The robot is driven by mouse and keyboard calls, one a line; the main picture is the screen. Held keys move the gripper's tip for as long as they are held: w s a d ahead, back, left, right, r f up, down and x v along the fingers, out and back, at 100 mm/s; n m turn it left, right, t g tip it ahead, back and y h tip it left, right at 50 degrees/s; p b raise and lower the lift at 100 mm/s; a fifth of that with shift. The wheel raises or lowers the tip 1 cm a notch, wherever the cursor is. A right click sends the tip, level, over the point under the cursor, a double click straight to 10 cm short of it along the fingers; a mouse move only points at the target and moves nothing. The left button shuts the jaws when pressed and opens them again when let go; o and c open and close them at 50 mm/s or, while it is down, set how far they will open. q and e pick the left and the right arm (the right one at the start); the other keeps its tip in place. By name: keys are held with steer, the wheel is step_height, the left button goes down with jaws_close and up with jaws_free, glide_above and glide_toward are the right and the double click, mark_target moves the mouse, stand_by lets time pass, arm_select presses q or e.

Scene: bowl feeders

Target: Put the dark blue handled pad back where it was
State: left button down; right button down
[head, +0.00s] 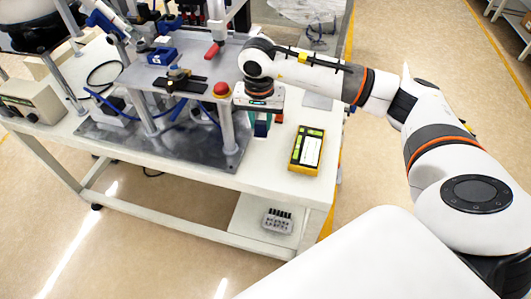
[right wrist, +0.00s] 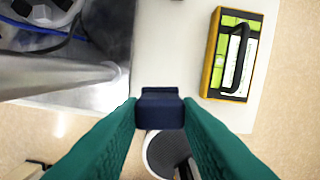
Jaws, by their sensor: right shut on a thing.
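My right gripper (head: 261,128) is over the front right part of the white bench, beside the metal fixture's post. Its teal fingers also show in the right wrist view (right wrist: 160,130), shut on a dark blue block (right wrist: 160,107), which seems to be the handled pad. The fingers hide its sides, and I cannot tell whether it touches the bench. Another dark blue piece (head: 162,56) sits on the raised metal plate. My left gripper cannot be made out.
A yellow-edged tester (head: 307,150) with a black handle lies right of my gripper. The raised metal plate (head: 190,85) carries a red button (head: 222,89). A metal post (head: 228,128) stands close on the left.

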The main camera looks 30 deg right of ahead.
steer(key=shift+m, duration=0.8)
steer(key=d+f, duration=0.1)
steer(key=f, duration=0.2)
steer(key=w+f+p, duration=0.1)
steer(key=f, duration=0.3)
steer(key=d+f, duration=0.1)
steer(key=f, duration=0.3)
steer(key=shift+w+d+f, duration=0.1)
steer(key=shift+w+d, duration=0.2)
arm_select(q)
steer(key=shift+w+r, duration=0.15)
steer(key=shift+r, duration=0.2)
arm_select(e)
steer(key=shift+f, duration=0.1)
steer(key=shift+f, duration=0.15)
steer(key=c, duration=1.1)
jaws_free()
arm_select(q)
steer(key=shift+f, duration=0.2)
arm_select(e)
steer(key=shift+o, duration=0.2)
